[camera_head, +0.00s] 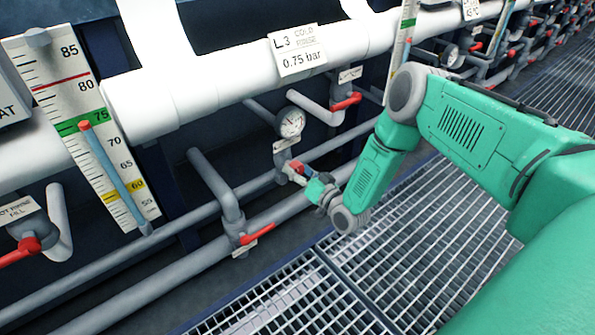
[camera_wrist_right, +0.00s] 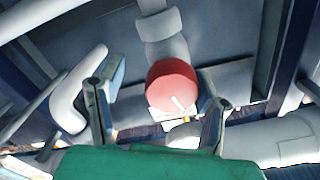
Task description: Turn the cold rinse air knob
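The cold rinse air knob is a round red knob (camera_wrist_right: 172,84), seen nearly face-on with a pale mark in the right wrist view. In the head view, the red knob (camera_head: 297,167) shows small below a round pressure gauge (camera_head: 290,122). My right gripper (camera_wrist_right: 158,108) is open, with one finger on each side of the knob's lower part. A gap shows at the left finger; the right finger looks closer, and I cannot tell if it touches. In the head view my right gripper (camera_head: 306,175) is at the knob and partly hides it. My left gripper is not in view.
Red-handled valves stand nearby, one to the left (camera_head: 257,234) and one at upper right (camera_head: 346,101). A tall scale (camera_head: 85,120) is at left. Metal grating (camera_head: 290,300) covers the floor.

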